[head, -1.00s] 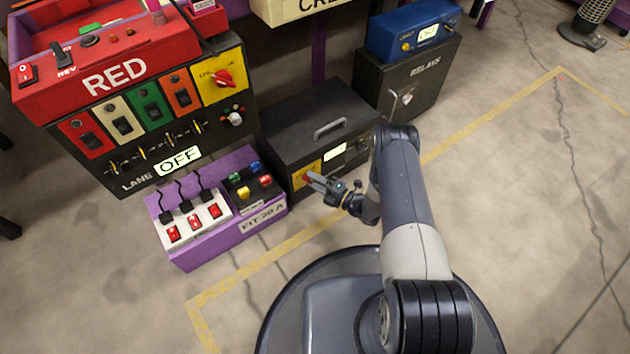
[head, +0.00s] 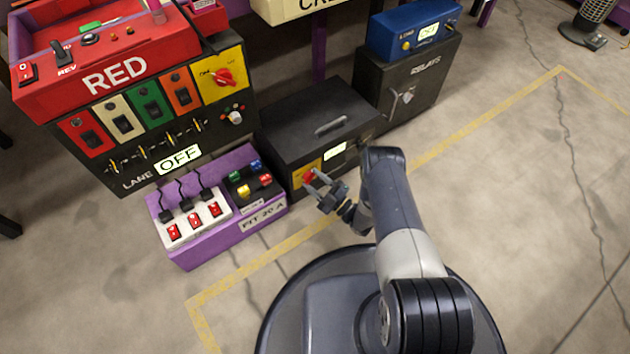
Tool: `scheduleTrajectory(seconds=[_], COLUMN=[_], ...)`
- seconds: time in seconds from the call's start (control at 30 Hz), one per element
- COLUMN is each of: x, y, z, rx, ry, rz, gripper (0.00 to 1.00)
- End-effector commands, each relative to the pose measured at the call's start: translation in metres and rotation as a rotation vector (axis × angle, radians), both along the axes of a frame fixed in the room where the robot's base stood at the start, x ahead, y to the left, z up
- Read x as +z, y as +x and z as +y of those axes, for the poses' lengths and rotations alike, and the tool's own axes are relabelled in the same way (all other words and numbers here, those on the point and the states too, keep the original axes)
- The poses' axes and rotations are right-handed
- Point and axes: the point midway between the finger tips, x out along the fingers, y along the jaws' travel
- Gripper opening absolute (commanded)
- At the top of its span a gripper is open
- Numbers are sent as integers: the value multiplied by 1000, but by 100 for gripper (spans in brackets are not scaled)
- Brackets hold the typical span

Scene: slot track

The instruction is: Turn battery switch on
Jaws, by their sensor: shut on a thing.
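The black box with a grey handle (head: 331,127) stands on the floor in the middle. Its front has a yellow panel with a red rotary knob (head: 309,177), partly hidden by my fingers, and a small lit display (head: 335,151) too small to read. My gripper (head: 313,182) is at this panel, with its fingers either side of the red knob and shut on it. The knob's pointing direction cannot be told. Another red rotary switch (head: 224,77) sits on a yellow panel of the RED lane unit, whose lit label reads OFF (head: 178,159).
A purple box (head: 193,248) with red rocker switches and coloured plugs stands close left of my gripper. A RELAYS cabinet (head: 425,85) with a blue unit (head: 415,30) stands behind right. Open floor (head: 520,200) lies to the right.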

Motion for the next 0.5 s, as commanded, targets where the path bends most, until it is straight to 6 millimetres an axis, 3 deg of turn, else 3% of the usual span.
scheduleTrajectory(seconds=[0.5], x=[-1], y=[0], z=[0], rx=[-1], ry=[46], rz=[35], gripper=[23])
